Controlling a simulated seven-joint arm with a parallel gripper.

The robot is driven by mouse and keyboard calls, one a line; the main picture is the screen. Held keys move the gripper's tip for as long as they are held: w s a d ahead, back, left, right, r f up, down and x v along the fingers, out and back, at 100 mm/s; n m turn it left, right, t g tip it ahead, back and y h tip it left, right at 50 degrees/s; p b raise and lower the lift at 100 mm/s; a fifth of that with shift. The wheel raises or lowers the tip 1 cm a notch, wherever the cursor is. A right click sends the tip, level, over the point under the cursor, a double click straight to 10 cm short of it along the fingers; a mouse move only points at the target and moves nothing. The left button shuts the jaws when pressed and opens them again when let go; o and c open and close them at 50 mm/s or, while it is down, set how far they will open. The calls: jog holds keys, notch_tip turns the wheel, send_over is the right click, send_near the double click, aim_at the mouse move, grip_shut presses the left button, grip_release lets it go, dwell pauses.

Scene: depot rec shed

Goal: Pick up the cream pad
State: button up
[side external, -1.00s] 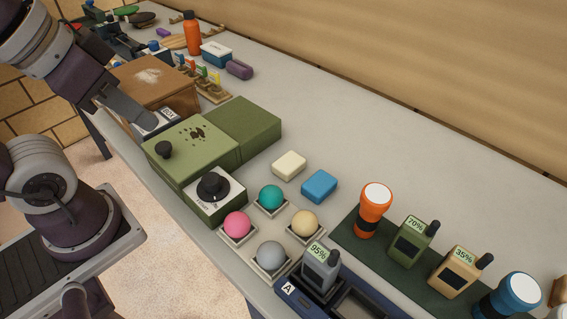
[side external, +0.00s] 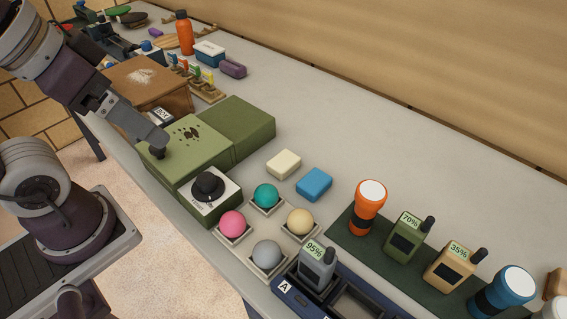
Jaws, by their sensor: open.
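The cream pad (side external: 284,163) is a small rounded block lying flat on the grey table, to the right of the green box. A blue pad (side external: 314,184) of like shape lies close beside it on the right. My gripper (side external: 156,143) is open, up and to the left of the cream pad, over the near-left part of the green box by its dark knob. It is well apart from the pad. The gap between its fingers is hard to see from this side.
The green box (side external: 248,125) has a dial (side external: 208,187) at its front. Balls on small stands, one teal (side external: 265,195), sit in front of the pads. An orange torch (side external: 368,207) and several radios stand right. The table behind the pads is clear.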

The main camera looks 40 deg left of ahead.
jog(key=n+g, duration=0.6)
jog(key=n, duration=1.2)
send_over(284, 160)
jog(key=f, duration=1.6)
jog(key=shift+w+f, duration=0.2)
jog(key=shift+f, duration=0.2)
jog(key=f, duration=0.7)
jog(key=shift+s+f, duration=0.2)
jog(key=shift+f, duration=0.2)
jog(key=shift+c, duration=0.4)
